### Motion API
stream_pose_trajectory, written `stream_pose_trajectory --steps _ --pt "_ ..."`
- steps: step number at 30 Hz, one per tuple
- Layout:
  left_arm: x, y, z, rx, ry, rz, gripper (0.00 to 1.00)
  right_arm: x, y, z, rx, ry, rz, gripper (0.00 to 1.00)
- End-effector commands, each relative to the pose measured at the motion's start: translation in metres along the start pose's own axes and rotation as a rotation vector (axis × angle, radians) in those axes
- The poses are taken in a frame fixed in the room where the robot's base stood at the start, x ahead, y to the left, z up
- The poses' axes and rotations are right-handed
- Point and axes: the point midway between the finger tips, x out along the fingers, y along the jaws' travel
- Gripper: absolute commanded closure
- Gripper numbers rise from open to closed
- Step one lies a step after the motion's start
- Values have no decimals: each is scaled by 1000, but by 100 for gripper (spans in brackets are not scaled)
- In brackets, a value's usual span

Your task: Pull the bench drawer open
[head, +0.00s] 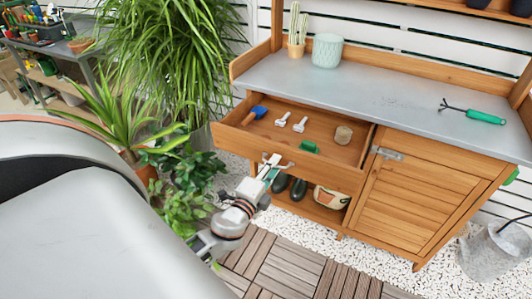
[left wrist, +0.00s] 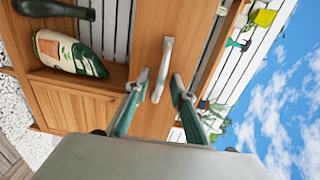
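The bench drawer (head: 325,174) stands pulled out from under the grey bench top, its inside showing in the head view. In it lie a blue-handled tool (head: 254,114), two small white items, a green item (head: 309,147) and a round brown item (head: 343,135). My left gripper (head: 268,166) is at the drawer front by its handle. In the left wrist view the pale bar handle (left wrist: 163,68) lies between the spread fingers of the left gripper (left wrist: 160,80); a gap shows on the sides, so it looks open. My right gripper is not in view.
A cabinet door (head: 408,200) is shut right of the drawer. Boots and a bag (head: 331,198) sit on the shelf below. A pale green pot (head: 327,50) and a green-handled hand fork (head: 484,117) rest on the bench top. Leafy plants crowd the left; decking lies in front.

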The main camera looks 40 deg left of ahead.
Motion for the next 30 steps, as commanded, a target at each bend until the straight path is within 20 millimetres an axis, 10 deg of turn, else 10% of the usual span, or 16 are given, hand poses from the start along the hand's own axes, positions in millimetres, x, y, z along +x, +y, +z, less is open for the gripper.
stream_pose_trajectory --steps 15,30 --pt "-89 1 0 0 -1 4 76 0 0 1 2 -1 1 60" --pt "-114 0 0 0 0 1 76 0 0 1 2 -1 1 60"
